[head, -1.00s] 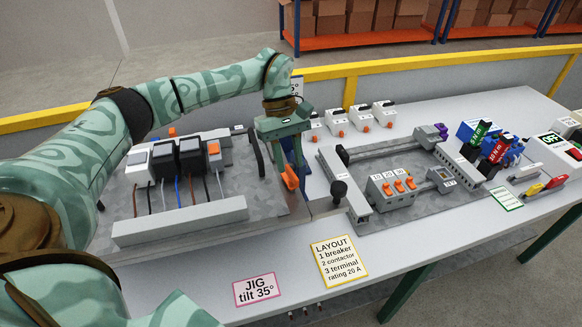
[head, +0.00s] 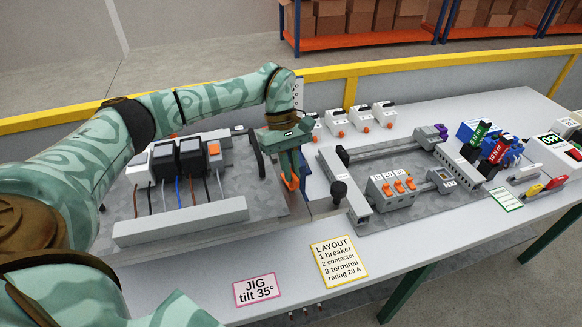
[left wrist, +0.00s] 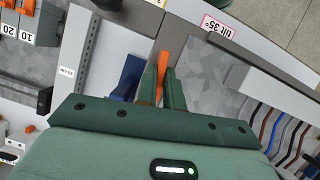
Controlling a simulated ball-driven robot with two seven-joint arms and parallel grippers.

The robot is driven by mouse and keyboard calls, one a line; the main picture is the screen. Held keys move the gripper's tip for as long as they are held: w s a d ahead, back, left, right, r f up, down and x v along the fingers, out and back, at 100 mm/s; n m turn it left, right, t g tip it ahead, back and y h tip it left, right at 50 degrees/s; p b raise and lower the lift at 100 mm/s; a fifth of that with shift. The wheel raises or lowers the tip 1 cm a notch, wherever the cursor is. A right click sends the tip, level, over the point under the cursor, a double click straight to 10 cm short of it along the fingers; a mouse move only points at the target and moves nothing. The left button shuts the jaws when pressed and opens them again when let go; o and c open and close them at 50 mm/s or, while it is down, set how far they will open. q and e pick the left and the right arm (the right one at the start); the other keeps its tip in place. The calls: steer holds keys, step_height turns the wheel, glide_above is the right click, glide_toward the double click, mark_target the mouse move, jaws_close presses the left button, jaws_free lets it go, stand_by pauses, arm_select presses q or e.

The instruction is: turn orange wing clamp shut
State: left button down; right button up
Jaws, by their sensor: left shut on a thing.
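The orange wing clamp (head: 291,182) stands at the right edge of the tilted grey jig plate (head: 275,200). My left gripper (head: 289,170) reaches down onto it from above and is shut on it. In the left wrist view the orange wing (left wrist: 162,68) shows between the two green fingers (left wrist: 164,88), and its tip sticks out past them. The fingers hide part of the clamp. Next to the fingers is a blue post (left wrist: 128,75) of the jig. My right gripper is not in view.
On the jig plate are several devices with wires (head: 178,157) and a grey duct (head: 180,220). To the right stand a black knob (head: 338,188) and a frame with orange-switched breakers (head: 393,188).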

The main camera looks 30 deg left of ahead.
arm_select(q)
steer(key=shift+r, duration=0.1)
steer(key=n+p, duration=0.1)
steer(key=n, duration=0.1)
steer(key=n+t, duration=0.1)
steer(key=n, duration=0.1)
steer(key=shift+s+a+t+h+p, duration=0.1)
steer(key=shift+t+h+p, duration=0.2)
steer(key=shift+p, duration=0.05)
steer(key=n+t, duration=0.1)
steer(key=n, duration=0.1)
steer(key=n+p, duration=0.1)
steer(key=n, duration=0.1)
steer(key=shift+s+r+n+t, duration=0.1)
steer(key=shift+n+t, duration=0.2)
steer(key=shift+t, duration=0.1)
steer(key=n+t+p, duration=0.1)
steer(key=n, duration=0.2)
steer(key=shift+n+p, duration=0.3)
steer(key=shift+p, duration=0.05)
steer(key=shift+s+n+t+y+p, duration=0.1)
steer(key=shift+n+t+y+p, duration=0.5)
steer(key=shift+n, duration=1.3)
steer(key=shift+y, duration=0.3)
steer(key=c, duration=1.5)
jaws_free()
